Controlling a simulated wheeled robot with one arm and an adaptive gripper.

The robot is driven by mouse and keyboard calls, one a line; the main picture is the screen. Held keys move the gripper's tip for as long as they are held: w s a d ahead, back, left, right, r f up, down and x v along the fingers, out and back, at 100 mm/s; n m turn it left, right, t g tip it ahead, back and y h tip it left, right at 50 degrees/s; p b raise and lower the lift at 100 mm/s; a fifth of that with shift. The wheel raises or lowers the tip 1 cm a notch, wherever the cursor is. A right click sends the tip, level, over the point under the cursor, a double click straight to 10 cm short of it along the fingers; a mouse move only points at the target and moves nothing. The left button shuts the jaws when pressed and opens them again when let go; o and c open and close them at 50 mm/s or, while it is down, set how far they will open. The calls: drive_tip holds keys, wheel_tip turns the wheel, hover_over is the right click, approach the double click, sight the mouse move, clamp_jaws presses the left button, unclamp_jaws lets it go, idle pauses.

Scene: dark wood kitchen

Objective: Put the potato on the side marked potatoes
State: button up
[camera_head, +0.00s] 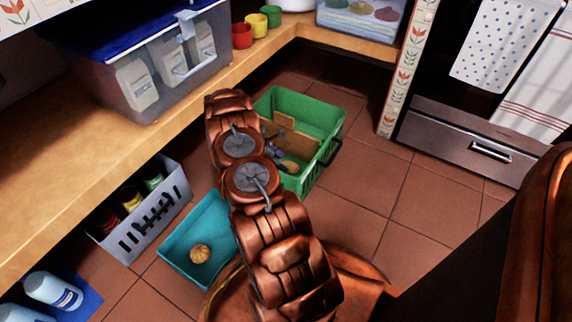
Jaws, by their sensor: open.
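The green crate (318,112) stands on the floor, with brown cardboard-like pieces (284,119) inside. A small tan-brown lump (289,166) shows low in the crate; it may be a potato, but it is too small to be sure. My gripper (279,155) is partly visible inside the crate, open and close to this lump; my arm hides much of it. A round, ridged tan item (200,253) lies alone in the teal tray (181,240) in front of the crate; I cannot tell if it is a potato. No readable side marking shows.
A decorated post (404,75) and oven drawer (470,143) stand at right. Open tiled floor (375,195) lies right of the crate.

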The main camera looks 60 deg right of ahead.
drive_tip(key=v, duration=0.9)
drive_tip(key=shift+w+r, duration=0.15)
drive_tip(key=shift+r, duration=0.1)
drive_tip(key=shift+a+r, duration=0.1)
